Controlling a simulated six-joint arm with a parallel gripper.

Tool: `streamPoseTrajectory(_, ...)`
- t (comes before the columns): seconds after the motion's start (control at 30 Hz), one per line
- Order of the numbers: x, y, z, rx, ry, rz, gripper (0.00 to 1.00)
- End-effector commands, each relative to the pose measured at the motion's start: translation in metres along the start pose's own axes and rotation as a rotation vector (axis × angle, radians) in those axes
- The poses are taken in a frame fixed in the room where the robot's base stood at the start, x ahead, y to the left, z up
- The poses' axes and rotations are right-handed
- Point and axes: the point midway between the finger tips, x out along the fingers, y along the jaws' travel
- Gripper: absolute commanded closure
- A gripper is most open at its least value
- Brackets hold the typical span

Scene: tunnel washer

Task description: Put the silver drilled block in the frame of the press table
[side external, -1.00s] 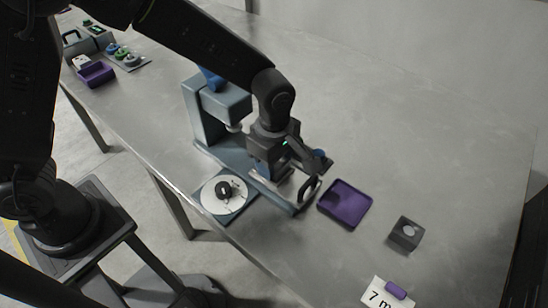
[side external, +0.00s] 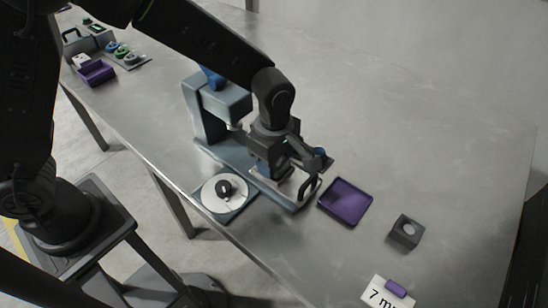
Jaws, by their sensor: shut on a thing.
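My gripper (side external: 284,186) points down over the front end of the blue-grey press table (side external: 297,208). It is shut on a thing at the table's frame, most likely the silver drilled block. The fingers and wrist hide most of the held block, so its holes and its exact seat in the frame cannot be made out. The press (side external: 218,102) stands just behind and left of my gripper.
An empty purple tray (side external: 346,202) lies right of the press table. A white disc with a black knob (side external: 224,193) is at the left.

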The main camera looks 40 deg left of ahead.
Motion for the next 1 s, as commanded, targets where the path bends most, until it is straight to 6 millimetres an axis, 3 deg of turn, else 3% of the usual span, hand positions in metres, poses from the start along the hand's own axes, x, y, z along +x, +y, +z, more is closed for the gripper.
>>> streamPoseTrajectory(0.03,0.009,-0.003,-0.002,0.001,0.007,-0.01,0.5)
streamPoseTrajectory(0.3,0.009,-0.004,-0.001,0.001,0.007,-0.012,0.25)
streamPoseTrajectory(0.5,0.009,-0.005,0.0,0.001,0.007,-0.016,0.23)
streamPoseTrajectory(0.53,0.009,-0.005,0.0,0.001,0.007,-0.018,0.35)
streamPoseTrajectory(0.93,0.004,-0.005,0.001,0.0,0.005,-0.017,0.33)
streamPoseTrajectory(0.97,0.002,-0.005,0.001,0.0,0.005,-0.016,0.28)
streamPoseTrajectory(1.0,-0.002,-0.004,0.001,0.0,0.006,-0.016,0.15)
